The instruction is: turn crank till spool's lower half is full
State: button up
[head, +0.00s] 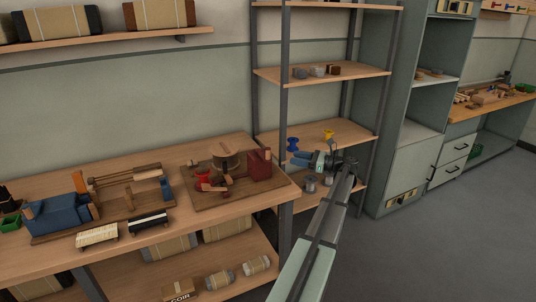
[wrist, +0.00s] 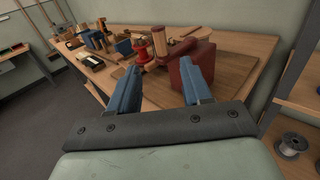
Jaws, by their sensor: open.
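The winding device stands on a wooden board (head: 240,188) on the bench. It has a dark red block (head: 260,163), a wooden drum (head: 227,162) and a red spool (head: 203,183) at the front left. In the wrist view the red block (wrist: 193,58) is close beyond my fingers, and the red spool (wrist: 141,52) is farther off to the left. A light wooden piece (wrist: 183,47), perhaps the crank handle, is beside the block. How full the spool's lower half is cannot be told. My gripper (head: 296,157) is open and empty, right of the board; its blue fingers (wrist: 160,74) point toward the block.
A blue device (head: 60,207) on another board and two brushes (head: 148,222) occupy the bench's left. Shelving stands right of the bench, with a blue spool (head: 292,144), a yellow spool (head: 328,135) and grey spools (head: 309,185). Shelf posts are close to my arm.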

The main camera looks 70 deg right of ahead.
aim_at(268, 153)
jog(key=w, duration=1.3)
jog(key=shift+c, duration=0.5)
grip_shut()
